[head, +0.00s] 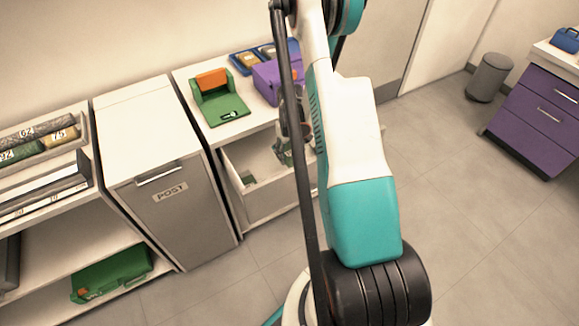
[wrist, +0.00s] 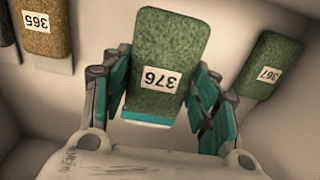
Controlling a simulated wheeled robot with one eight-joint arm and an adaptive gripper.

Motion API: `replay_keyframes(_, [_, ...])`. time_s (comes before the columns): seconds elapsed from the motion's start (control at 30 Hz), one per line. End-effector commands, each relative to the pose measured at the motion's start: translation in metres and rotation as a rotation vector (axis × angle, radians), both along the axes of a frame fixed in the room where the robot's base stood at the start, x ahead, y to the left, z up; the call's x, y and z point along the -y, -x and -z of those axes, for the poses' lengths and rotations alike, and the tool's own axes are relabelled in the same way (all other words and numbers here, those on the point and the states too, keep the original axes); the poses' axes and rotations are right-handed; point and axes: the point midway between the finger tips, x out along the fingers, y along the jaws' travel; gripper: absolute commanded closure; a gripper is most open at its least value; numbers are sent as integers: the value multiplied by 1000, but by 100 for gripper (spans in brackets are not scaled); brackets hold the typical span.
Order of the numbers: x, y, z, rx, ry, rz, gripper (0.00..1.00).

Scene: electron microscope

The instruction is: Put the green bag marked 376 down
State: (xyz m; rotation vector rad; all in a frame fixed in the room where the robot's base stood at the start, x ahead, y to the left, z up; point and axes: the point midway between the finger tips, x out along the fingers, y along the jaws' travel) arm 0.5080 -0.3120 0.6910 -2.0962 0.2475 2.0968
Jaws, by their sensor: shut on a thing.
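The green bag marked 376 (wrist: 172,50) is between the fingers of my gripper (wrist: 160,100) in the wrist view, and the gripper is shut on it. Its label reads upside down there. Pale walls around it look like the inside of a drawer. In the head view my gripper (head: 286,150) is over the open drawer (head: 262,200), partly hidden by my arm. The held bag cannot be made out clearly there. Whether the bag touches the drawer floor cannot be told.
A green bag marked 367 (wrist: 268,68) lies to the right and a brown bag marked 365 (wrist: 44,28) to the left. In the head view a green open case (head: 222,108) and a purple box (head: 268,82) stand on the counter above the drawer. A cabinet marked POST (head: 165,215) stands left.

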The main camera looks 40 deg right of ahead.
Motion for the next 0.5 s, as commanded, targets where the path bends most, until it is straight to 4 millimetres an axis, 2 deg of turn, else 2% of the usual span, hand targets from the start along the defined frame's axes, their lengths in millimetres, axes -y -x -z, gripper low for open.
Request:
replay_keyframes(0.03, [0, 0, 14, 0, 0, 0, 76])
replay_keyframes(0.1, [0, 0, 25, 0, 0, 0, 76])
replay_keyframes(0.27, [0, 0, 38, 0, 0, 0, 76])
replay_keyframes(0.5, [0, 0, 68, 0, 0, 0, 76])
